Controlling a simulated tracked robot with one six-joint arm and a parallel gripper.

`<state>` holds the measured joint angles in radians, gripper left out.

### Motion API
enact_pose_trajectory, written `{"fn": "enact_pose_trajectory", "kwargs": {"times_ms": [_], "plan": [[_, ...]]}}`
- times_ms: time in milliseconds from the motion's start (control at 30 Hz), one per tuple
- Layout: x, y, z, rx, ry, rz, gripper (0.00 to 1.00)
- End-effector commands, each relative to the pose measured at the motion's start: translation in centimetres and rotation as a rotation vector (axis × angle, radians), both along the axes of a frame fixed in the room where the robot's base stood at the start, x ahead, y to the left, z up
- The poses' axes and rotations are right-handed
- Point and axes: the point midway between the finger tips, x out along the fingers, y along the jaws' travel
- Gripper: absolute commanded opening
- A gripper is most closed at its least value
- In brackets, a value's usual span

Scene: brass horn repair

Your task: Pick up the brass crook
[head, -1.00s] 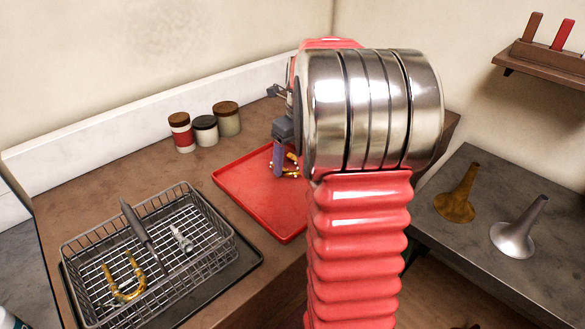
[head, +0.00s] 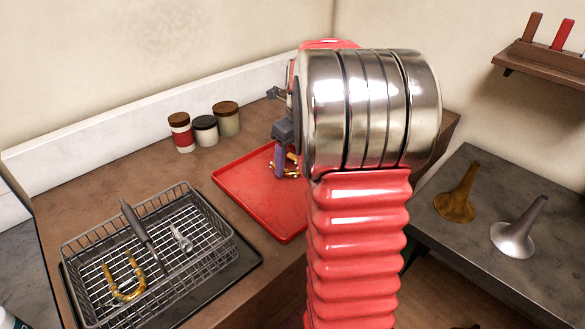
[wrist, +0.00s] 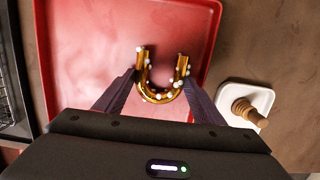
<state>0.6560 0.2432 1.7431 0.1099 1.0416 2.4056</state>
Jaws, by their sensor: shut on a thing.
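A U-shaped brass crook (wrist: 160,96) dotted with white spots is between the fingers of my gripper (wrist: 158,78) in the wrist view, its open ends pointing away from me. The two dark fingers close on its outer sides. The crook is over a red tray (wrist: 95,35); I cannot tell whether it touches the tray. In the head view my gripper (head: 286,163) points down at the tray (head: 252,195), with bits of the gold crook (head: 291,171) showing beside the fingers. My arm hides the tray's right part.
A wire basket (head: 70,262) at left holds another U-shaped brass piece (head: 127,291) and a silver part (head: 182,238). Three lidded jars (head: 205,131) stand behind. A white dish (wrist: 262,97) with a wooden-handled thing is right of the tray. Two bells (head: 458,200) stand on the right-hand table.

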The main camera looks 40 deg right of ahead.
Motion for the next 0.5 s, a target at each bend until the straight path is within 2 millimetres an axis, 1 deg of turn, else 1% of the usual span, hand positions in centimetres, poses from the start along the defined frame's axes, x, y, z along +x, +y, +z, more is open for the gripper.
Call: {"fn": "enact_pose_trajectory", "kwargs": {"times_ms": [33, 100, 367, 500], "plan": [[0.0, 0.0, 0.0, 0.000, 0.000, 0.000, 0.44], [0.0, 0.0, 0.0, 0.000, 0.000, 0.000, 0.39], [0.0, 0.0, 0.2, -0.001, -0.001, 0.000, 0.39], [0.1, -0.1, 1.0, -0.002, -0.003, 0.000, 0.39]]}}
